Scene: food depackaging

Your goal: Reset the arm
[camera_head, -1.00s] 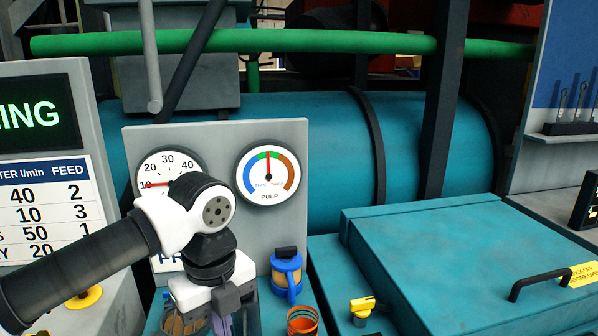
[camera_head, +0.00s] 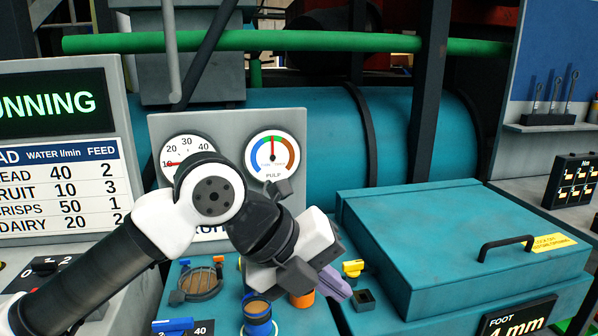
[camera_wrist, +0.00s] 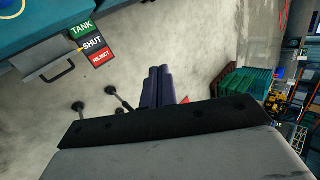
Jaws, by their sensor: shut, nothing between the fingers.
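My gripper (camera_head: 336,288) is at the end of my arm in the head view, in front of the gauge panel and above the teal bench with the valves. It points to the lower right. Its purple fingers are together and empty. In the wrist view the two dark fingers (camera_wrist: 158,86) lie side by side, with the grey floor beyond them. The gripper hides part of the orange-rimmed fitting (camera_head: 302,299) and part of the bench.
A yellow valve handle (camera_head: 353,268) stands just right of my gripper. A teal lidded box (camera_head: 440,235) with a black handle is further right. A blue fitting (camera_head: 258,318) is below. The gauge panel (camera_head: 230,140) stands behind my arm. A running display (camera_head: 45,110) is at left.

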